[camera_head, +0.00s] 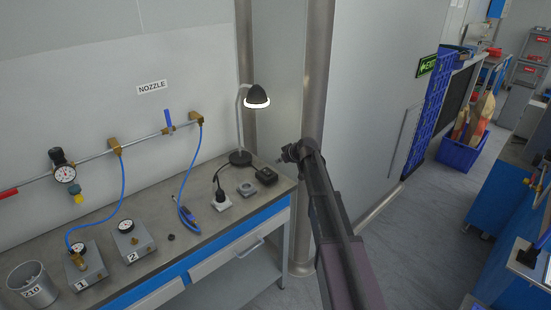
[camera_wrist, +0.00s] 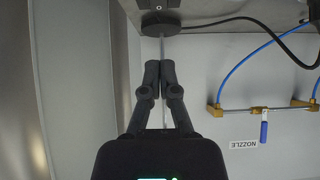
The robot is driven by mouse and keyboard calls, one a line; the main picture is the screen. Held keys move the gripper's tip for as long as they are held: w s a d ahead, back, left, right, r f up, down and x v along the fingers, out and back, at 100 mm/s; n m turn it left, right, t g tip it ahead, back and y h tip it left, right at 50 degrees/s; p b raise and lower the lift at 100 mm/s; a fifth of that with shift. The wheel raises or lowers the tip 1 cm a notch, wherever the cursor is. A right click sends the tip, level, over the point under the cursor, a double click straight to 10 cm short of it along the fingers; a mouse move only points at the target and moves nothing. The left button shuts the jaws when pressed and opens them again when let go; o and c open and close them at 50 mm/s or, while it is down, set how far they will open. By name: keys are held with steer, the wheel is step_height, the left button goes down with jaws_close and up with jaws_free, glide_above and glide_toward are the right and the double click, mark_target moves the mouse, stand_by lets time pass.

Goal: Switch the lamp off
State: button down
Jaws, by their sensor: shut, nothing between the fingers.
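The desk lamp has a black shade (camera_head: 257,97), a thin curved stem and a round dark base (camera_head: 240,158) on the workbench. Its underside glows, so the lamp is lit. In the upside-down wrist view the lamp base (camera_wrist: 158,22) is at the top, with its stem running down behind my fingers; the shade is hidden there. My gripper (camera_head: 285,155) is shut and empty, right of the lamp base. Its closed fingertips (camera_wrist: 160,68) show in the wrist view.
The workbench (camera_head: 190,248) also holds a white socket block with a black plug (camera_head: 221,200), a grey metal part (camera_head: 247,188), gauge boxes (camera_head: 133,240) and a can (camera_head: 34,285). A pipe with blue hoses (camera_head: 123,185) runs along the wall. A metal column (camera_head: 317,70) stands behind my arm.

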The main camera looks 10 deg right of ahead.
steer(key=shift+p+v, duration=0.3)
steer(key=shift+v, duration=0.5)
steer(key=shift+w+a, duration=0.1)
steer(key=shift+w+a+r+t, duration=0.2)
steer(key=shift+w+a+t, duration=0.15)
steer(key=shift+a+t, duration=0.05)
steer(key=shift+w+a, duration=0.1)
stand_by(0.4)
steer(key=b, duration=0.7)
glide_above(266, 172)
steer(key=f, duration=0.6)
steer(key=shift+s+d+f, duration=0.1)
steer(key=shift+s+d, duration=0.1)
steer(key=shift+s, duration=0.2)
steer(key=shift+w+a+f, duration=0.15)
steer(key=shift+w+f, duration=0.05)
steer(key=shift+f, duration=0.1)
steer(key=shift+a+f+b, duration=0.1)
steer(key=shift+f+b, duration=1.55)
steer(key=shift+b, duration=0.1)
